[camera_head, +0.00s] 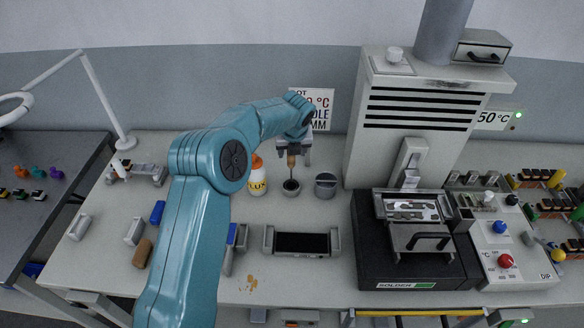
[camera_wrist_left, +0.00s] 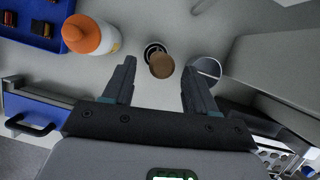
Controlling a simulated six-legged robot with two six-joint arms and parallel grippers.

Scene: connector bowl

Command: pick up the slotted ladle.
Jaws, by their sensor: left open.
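The slotted ladle shows as a wooden handle (camera_head: 291,161) standing upright in a small dark round holder (camera_head: 291,187) on the bench. Its lower part is hidden in the holder. In the left wrist view I look down on the brown handle end (camera_wrist_left: 161,65), which lies between the fingertips and a little beyond them. My left gripper (camera_head: 293,148) is at the top of the handle, pointing down. In the left wrist view its fingers (camera_wrist_left: 159,72) are spread apart, with gaps on both sides of the handle. My right gripper is not in view.
A white bottle with an orange cap (camera_head: 258,177) stands just left of the holder. A grey cup (camera_head: 326,185) stands close on its right. The black solder machine (camera_head: 370,245) is further right. A dark tray in a frame (camera_head: 302,243) lies in front.

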